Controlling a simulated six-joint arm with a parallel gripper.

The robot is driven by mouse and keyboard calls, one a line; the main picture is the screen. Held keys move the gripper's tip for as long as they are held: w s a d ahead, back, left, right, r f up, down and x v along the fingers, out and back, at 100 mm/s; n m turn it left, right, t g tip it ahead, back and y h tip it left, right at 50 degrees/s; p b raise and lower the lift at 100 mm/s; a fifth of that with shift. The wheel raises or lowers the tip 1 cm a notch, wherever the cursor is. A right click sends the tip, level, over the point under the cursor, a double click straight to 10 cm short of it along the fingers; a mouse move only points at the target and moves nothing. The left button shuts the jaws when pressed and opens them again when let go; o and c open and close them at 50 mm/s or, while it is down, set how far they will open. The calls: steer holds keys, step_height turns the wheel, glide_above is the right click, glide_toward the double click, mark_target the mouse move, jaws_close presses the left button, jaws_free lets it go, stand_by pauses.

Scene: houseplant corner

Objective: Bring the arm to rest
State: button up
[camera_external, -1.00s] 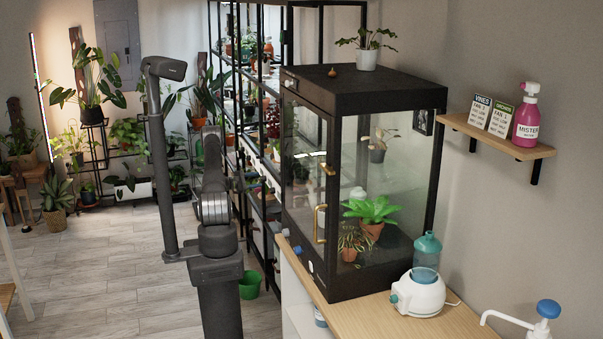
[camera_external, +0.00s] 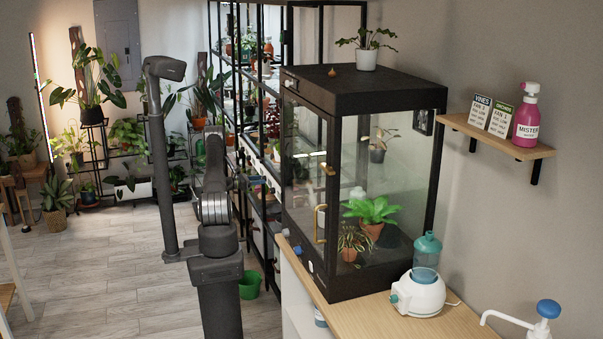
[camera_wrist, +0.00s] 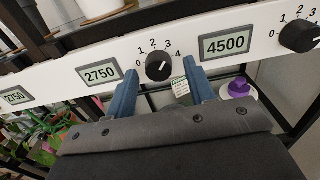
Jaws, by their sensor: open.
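My gripper (camera_wrist: 161,70) is open in the wrist view, with its two blue fingers apart and nothing held between them. A black dial knob (camera_wrist: 158,67) on a white panel (camera_wrist: 210,25) lies beyond the gap between the fingertips. I cannot tell from this view whether the fingers touch the panel.
Labels reading 2750 (camera_wrist: 100,74) and 4500 (camera_wrist: 225,45) flank the knob, and a second knob (camera_wrist: 299,36) is at right. A purple-topped item (camera_wrist: 239,88) sits below. A glass cabinet (camera_external: 365,100) stands right of the arm; a green bucket (camera_external: 250,286) is on the floor.

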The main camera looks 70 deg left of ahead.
steer(key=s, duration=0.7)
steer(key=shift+s, duration=0.4)
steer(key=shift+r, duration=0.1)
steer(key=shift+c, duration=0.2)
stand_by(0.7)
